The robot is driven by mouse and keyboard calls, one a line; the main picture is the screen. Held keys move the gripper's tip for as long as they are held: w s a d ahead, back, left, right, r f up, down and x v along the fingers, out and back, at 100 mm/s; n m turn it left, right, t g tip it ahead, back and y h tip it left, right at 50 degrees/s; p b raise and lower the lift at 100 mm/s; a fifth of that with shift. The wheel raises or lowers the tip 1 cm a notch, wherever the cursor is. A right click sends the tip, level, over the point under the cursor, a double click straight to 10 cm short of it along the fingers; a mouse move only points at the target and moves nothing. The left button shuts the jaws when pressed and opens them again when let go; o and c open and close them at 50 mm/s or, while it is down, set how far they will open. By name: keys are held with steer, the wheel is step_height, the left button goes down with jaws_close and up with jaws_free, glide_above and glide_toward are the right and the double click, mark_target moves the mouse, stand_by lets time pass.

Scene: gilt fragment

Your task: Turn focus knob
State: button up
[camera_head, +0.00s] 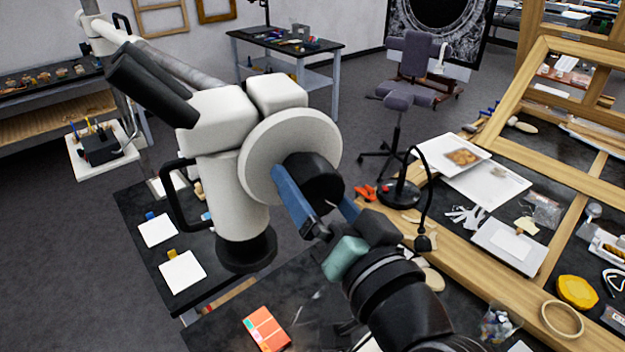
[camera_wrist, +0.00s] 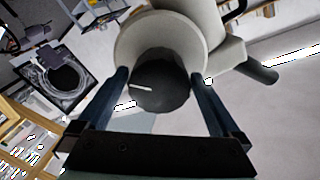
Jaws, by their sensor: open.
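The microscope (camera_head: 225,150) is white with black eyepieces, held on a boom arm. Its focus knob (camera_head: 318,176) is a black cylinder on a round white disc (camera_head: 262,150) facing my arm. In the wrist view the knob (camera_wrist: 160,88) has a pale line mark pointing left. My gripper (camera_head: 312,188) is open, with one blue finger on each side of the knob. In the wrist view the gripper (camera_wrist: 160,75) shows gaps between the fingers and much of the knob; whether either fingertip touches is not clear. The far finger is partly hidden by the knob in the head view.
A dark table (camera_head: 150,255) under the microscope holds white cards. A wooden easel frame (camera_head: 480,275) and a worktable with trays, tape and tools fill the right. A black gooseneck lamp (camera_head: 400,192) stands just behind my gripper. An orange card (camera_head: 266,329) lies below.

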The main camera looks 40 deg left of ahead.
steer(key=b+v, duration=0.4)
steer(key=v, duration=0.8)
steer(key=shift+r, duration=0.1)
stand_by(0.9)
